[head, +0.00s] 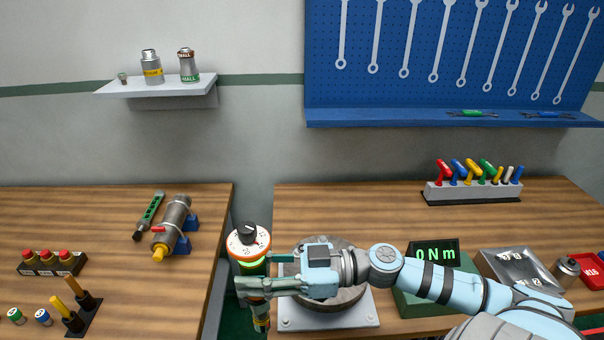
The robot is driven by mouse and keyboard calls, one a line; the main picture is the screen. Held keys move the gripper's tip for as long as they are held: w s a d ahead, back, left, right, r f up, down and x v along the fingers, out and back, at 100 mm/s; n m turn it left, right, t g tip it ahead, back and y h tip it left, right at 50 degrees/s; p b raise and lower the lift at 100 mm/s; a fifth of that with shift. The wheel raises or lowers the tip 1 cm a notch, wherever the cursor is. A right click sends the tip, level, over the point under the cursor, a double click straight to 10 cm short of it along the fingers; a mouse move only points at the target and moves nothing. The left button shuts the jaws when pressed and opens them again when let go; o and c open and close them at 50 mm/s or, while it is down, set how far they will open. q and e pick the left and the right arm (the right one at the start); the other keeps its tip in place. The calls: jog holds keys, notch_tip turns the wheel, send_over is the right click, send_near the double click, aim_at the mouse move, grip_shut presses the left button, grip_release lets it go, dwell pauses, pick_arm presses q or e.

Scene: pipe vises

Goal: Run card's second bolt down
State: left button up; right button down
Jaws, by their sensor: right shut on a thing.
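My right gripper (258,287) comes in from the right and is shut on an upright tool (248,242). The tool has a black knob on top, an orange and white dial, and a green band; its lower end shows below the fingers. It is held by the left edge of the right bench. Behind the gripper, a round grey metal part (345,299) sits on a pale square plate (325,322); my arm covers much of both. No bolt can be made out there. A green box has a display (433,253) reading "0 N m". My left gripper is out of view.
A silver tray (520,270), a metal cylinder (565,271) and a red "M16" box (589,271) stand at right. A tool rack (472,190) is at the back. A gap separates the benches. The left bench holds a clamped cylinder (174,221) and red buttons (47,256).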

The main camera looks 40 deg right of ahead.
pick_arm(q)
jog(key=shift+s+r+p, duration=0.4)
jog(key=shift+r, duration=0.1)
pick_arm(e)
jog(key=w+d+r+m+t+h, duration=0.2)
jog(key=w+d, duration=0.3)
jog(key=d, duration=0.4)
jog(key=w+d+r+m+t+h, duration=0.2)
jog(key=w+d, duration=0.3)
jog(key=d, duration=0.4)
jog(key=shift+w+r+t+h, duration=0.25)
jog(key=shift+r+h, duration=0.25)
jog(key=shift+r, duration=0.3)
pick_arm(q)
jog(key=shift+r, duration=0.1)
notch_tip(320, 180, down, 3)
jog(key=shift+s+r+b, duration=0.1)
jog(key=shift+b, duration=1.15)
pick_arm(e)
notch_tip(320, 180, down, 4)
jog(key=shift+r, duration=0.15)
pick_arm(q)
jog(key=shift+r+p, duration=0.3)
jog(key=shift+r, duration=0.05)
pick_arm(e)
jog(key=shift+s+r, duration=0.1)
